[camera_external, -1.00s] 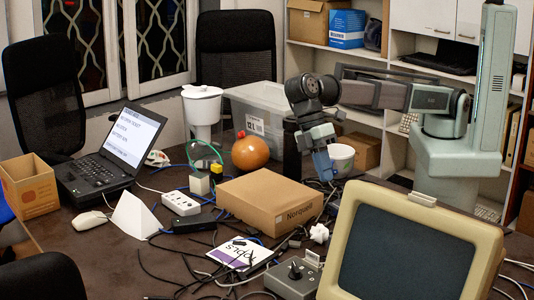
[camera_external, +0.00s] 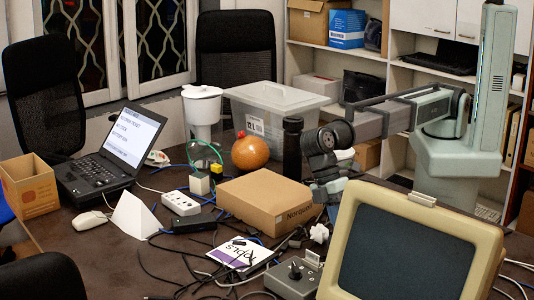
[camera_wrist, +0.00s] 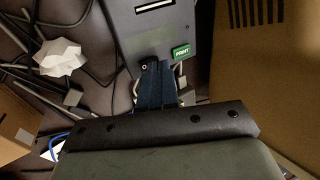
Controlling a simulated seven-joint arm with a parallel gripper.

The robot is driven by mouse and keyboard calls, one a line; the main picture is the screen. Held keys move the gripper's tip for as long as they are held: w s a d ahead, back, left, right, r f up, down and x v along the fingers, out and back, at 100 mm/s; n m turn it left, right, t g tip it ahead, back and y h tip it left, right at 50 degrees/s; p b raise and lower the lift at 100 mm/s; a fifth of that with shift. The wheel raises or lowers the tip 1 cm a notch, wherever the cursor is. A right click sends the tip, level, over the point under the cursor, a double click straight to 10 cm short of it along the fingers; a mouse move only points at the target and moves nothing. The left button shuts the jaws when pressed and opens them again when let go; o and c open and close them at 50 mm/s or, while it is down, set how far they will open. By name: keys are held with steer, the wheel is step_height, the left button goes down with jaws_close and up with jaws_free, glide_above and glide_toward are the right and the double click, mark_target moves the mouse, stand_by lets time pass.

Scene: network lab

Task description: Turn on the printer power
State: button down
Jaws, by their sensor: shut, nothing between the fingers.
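A dark grey box (camera_wrist: 163,33) with a light slot and a green label reading PRINT (camera_wrist: 181,52) is at the top middle of the wrist view. It looks like the printer. I cannot make out a marked power switch.
The beige monitor (camera_external: 412,255) stands close on the right. A cardboard box (camera_external: 268,202) lies to the left. Crumpled white paper (camera_external: 319,233), cables and a grey control box (camera_external: 291,284) crowd the table between. A black cylinder (camera_external: 292,148) stands behind.

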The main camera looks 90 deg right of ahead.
steer(key=shift+s+a+f, duration=0.1)
steer(key=shift+f, duration=0.25)
steer(key=shift+s+a+f+t+h, duration=0.25)
steer(key=shift+t+h, duration=0.15)
steer(key=shift+s+a+f, duration=0.2)
steer(key=shift+s+f, duration=0.05)
steer(key=shift+s, duration=0.1)
steer(key=shift+d, duration=0.1)
steer(key=shift+w+d+f, duration=0.1)
steer(key=shift+w+d, duration=0.3)
steer(key=shift+d, duration=0.05)
steer(key=shift+w+d, duration=0.1)
step_height(320, 180, up, 15)
steer(key=w, duration=0.1)
steer(key=shift+d, duration=0.25)
stand_by(0.3)
